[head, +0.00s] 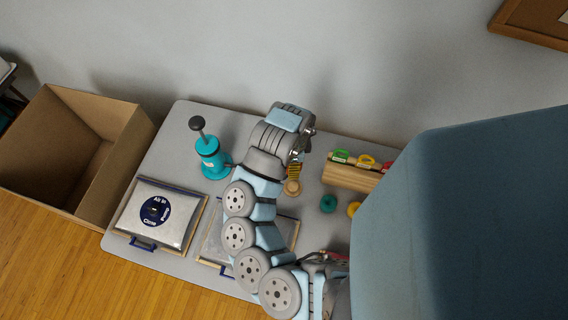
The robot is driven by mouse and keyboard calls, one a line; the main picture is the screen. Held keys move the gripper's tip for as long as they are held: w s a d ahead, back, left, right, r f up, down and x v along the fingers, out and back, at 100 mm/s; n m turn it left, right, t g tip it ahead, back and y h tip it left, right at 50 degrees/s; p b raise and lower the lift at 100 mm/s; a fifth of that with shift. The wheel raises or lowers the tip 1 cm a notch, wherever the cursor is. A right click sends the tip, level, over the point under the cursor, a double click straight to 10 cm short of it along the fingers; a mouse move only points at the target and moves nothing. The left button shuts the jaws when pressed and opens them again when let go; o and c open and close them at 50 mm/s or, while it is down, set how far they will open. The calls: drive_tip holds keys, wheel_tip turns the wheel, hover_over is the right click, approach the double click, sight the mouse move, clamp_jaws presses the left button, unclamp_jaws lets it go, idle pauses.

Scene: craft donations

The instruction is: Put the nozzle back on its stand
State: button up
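My arm reaches up over the table, and my gripper (299,150) points down at its far end, small and partly hidden by the wrist. Just below it is a yellow ribbed piece (294,171) above a round wooden base (292,188). These may be the nozzle or its stand, but I cannot tell which. I cannot see whether my gripper touches the yellow piece, or whether its fingers are open or shut. A teal pump (211,162) with a black knob stands upright to the left of my arm.
A clear bag with a dark blue round label (156,210) lies at the table's front left. Another framed bag (213,245) is partly under my arm. A wooden block (350,177) with coloured loops, a teal ring (328,203) and a yellow ring (354,209) are right. An open cardboard box (128,150) stands left.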

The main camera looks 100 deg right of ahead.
sight(293, 186)
drive_tip(key=f+b, duration=0.4)
drive_tip(key=f, duration=0.1)
drive_tip(key=f+b, duration=0.3)
drive_tip(key=f, duration=0.2)
drive_tip(key=f+b, duration=0.4)
drive_tip(key=f, duration=0.1)
drive_tip(key=shift+s+d+f+b, duration=0.1)
drive_tip(key=shift+s+f+b, duration=0.1)
drive_tip(key=shift+s+b, duration=0.15)
drive_tip(key=shift+f+b, duration=1)
drive_tip(key=shift+f, duration=0.35)
idle(0.7)
idle(0.3)
drive_tip(key=o, duration=1.3)
wheel_tip(293, 186, up, 6)
drive_tip(key=shift+d+f, duration=0.1)
drive_tip(key=shift+d, duration=0.05)
drive_tip(key=shift+r, duration=0.85)
